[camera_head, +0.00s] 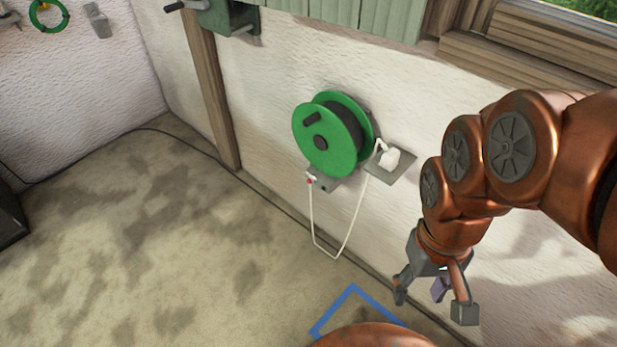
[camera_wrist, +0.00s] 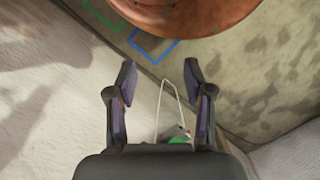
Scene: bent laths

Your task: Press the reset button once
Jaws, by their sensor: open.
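A green cable reel (camera_head: 330,135) with a dark drum hangs on the white wall. Below it is a small grey box (camera_head: 325,184) with a tiny red spot (camera_head: 310,181) at its left end, which may be the reset button; it is too small to be sure. In the wrist view, the grey box (camera_wrist: 178,131) shows small between the fingers, with a bit of green below it. My gripper (camera_head: 432,301) is open and empty, pointing down, right of and apart from the reel and box. Its two spread fingers also show in the wrist view (camera_wrist: 159,75).
A white plug sits on a grey wall plate (camera_head: 391,162) right of the reel. A white cable (camera_head: 338,252) loops down from the box to the plate. A blue outline (camera_head: 352,291) marks the floor.

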